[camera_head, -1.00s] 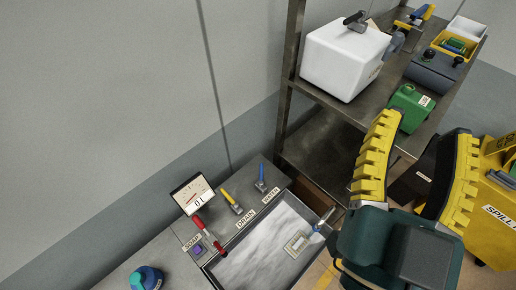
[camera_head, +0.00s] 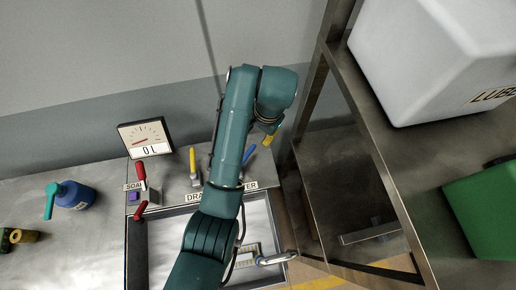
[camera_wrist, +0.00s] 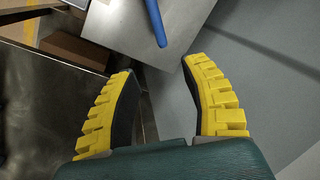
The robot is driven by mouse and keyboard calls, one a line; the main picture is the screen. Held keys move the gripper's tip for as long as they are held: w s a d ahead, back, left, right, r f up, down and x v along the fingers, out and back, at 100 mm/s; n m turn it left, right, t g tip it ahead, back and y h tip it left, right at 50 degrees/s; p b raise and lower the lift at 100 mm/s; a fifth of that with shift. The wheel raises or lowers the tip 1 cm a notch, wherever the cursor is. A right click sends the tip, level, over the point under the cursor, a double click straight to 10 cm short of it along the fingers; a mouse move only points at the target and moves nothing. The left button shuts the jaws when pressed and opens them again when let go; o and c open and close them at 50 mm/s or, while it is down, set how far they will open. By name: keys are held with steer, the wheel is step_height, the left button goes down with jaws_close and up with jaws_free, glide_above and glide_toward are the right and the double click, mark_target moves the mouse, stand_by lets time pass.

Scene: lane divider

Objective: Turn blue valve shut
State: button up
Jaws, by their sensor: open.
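The blue valve (camera_head: 249,154) has a lever handle and stands on the steel panel behind the sink, by a label ending in "TER". My arm hides part of this label and of the valve's base. In the wrist view the blue lever (camera_wrist: 156,22) shows at the top, beyond my fingertips and roughly between them, not touched. My gripper (camera_wrist: 162,70) is open and empty, its yellow fingers spread. In the head view only a bit of yellow finger (camera_head: 269,138) shows, just right of the blue lever.
A yellow lever (camera_head: 195,167) and a red lever (camera_head: 141,171) stand left on the same panel, with a gauge (camera_head: 146,139) behind. The sink (camera_head: 170,206) lies in front. A metal shelf post (camera_head: 318,120) rises close on the right. A blue bottle (camera_head: 75,196) stands left.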

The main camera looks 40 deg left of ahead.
steer(key=a+f+b, duration=0.1)
steer(key=f, duration=0.4)
steer(key=a+f+b, duration=0.1)
steer(key=f, duration=0.4)
steer(key=a+f+b, duration=0.1)
steer(key=f, duration=0.4)
steer(key=shift+s+f+b, duration=0.15)
steer(key=shift+s+b, duration=0.05)
steer(key=shift+b, duration=0.2)
steer(key=shift+c, duration=0.3)
steer(key=shift+d, duration=0.1)
jaws_close()
